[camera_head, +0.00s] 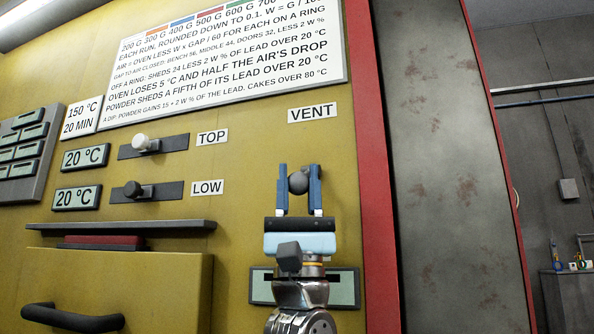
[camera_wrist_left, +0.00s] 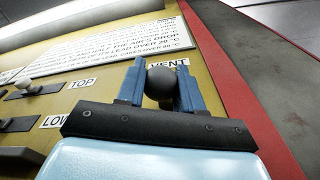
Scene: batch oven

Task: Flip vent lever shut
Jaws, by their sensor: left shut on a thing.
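The vent lever's dark round knob (camera_head: 298,183) is below the VENT label (camera_head: 312,113) on the yellow oven front. My left gripper (camera_head: 299,176) is shut on the knob, with one blue finger on each side of it. In the left wrist view the knob (camera_wrist_left: 160,84) shows between the two fingers (camera_wrist_left: 160,88). The lever's shaft and mount are hidden behind the knob and gripper. My right gripper is not in view.
To the left are the TOP slider with a white knob (camera_head: 141,142) and the LOW slider with a black knob (camera_head: 132,189). Displays reading 20 °C (camera_head: 86,157) sit beside them. A shelf ledge (camera_head: 120,225) and a door handle (camera_head: 70,318) stick out lower left. A red edge (camera_head: 372,170) borders the panel at right.

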